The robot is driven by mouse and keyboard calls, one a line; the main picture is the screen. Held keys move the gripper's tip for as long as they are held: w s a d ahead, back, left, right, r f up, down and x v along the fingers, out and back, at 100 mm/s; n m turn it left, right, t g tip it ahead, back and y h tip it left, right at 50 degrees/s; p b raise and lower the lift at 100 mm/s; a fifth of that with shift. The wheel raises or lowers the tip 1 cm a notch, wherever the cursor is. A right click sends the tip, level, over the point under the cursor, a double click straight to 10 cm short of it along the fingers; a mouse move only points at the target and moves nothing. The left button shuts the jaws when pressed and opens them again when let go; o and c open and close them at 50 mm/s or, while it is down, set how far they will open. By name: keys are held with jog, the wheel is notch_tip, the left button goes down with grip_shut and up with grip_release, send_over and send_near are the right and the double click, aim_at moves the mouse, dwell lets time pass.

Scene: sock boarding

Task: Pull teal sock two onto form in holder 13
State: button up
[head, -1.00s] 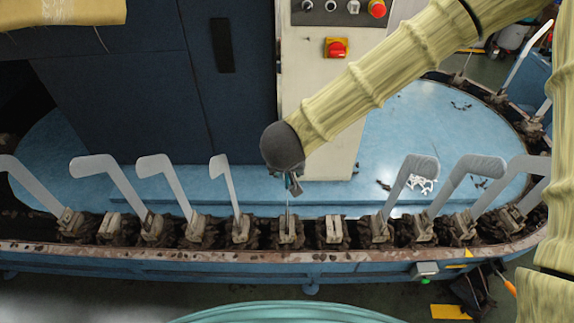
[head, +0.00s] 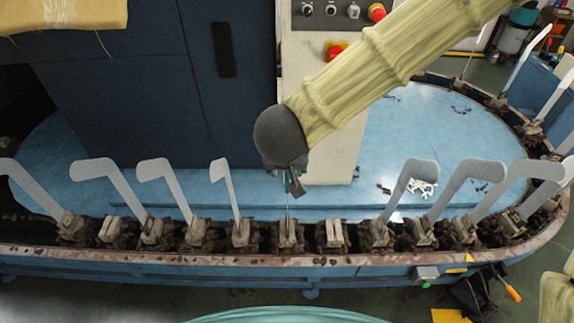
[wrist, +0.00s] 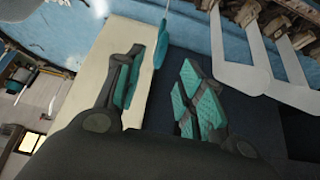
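My gripper (head: 290,185) hangs just above a thin form (head: 288,208), seen nearly edge-on in a holder (head: 288,236) at the middle of the row. In the wrist view my gripper (wrist: 162,75) has its two teal-padded fingers apart. A small teal piece (wrist: 161,45), which looks like the teal sock, sits between them at the end of a thin pale line, nearer the left finger. I cannot tell whether it touches a finger or how far it covers the form. No holder number is legible, so I cannot confirm which is 13.
Bare grey forms stand on both sides, the nearest at left (head: 228,190) and right (head: 413,178). An empty holder (head: 332,236) is just right of the middle. A dark cabinet (head: 130,90) and control panel stand behind. A teal rounded edge (head: 290,313) shows at the bottom.

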jog(key=shift+v, duration=1.3)
